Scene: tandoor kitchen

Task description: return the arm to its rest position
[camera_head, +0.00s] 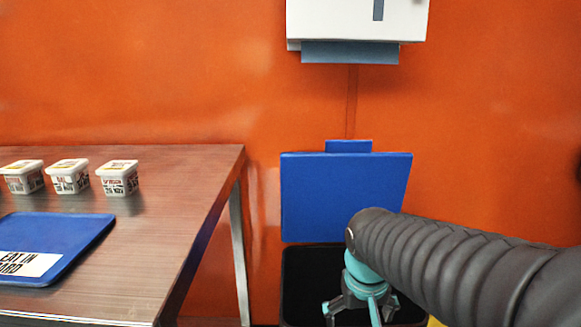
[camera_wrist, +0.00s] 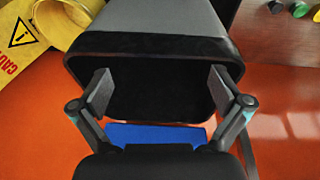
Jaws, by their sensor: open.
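My gripper (camera_head: 357,312) hangs at the end of my dark, ribbed arm, which reaches in from the right in the head view. The gripper points down above or at the mouth of a dark bin (camera_head: 299,275); its exact height is unclear. In the wrist view both fingers of my gripper (camera_wrist: 161,90) are spread wide with nothing between them. The bin's grey body (camera_wrist: 150,18) and black opening show behind the fingers. The bin's blue lid (camera_head: 340,195) stands raised against the wall, and a strip of it shows in the wrist view (camera_wrist: 155,136).
A metal table (camera_head: 175,215) stands left with a blue board (camera_head: 70,232) and three labelled white tubs (camera_head: 118,180). A white dispenser (camera_head: 357,20) hangs above the bin. A yellow bucket (camera_wrist: 65,30) and yellow caution sign (camera_wrist: 18,45) stand beside the bin.

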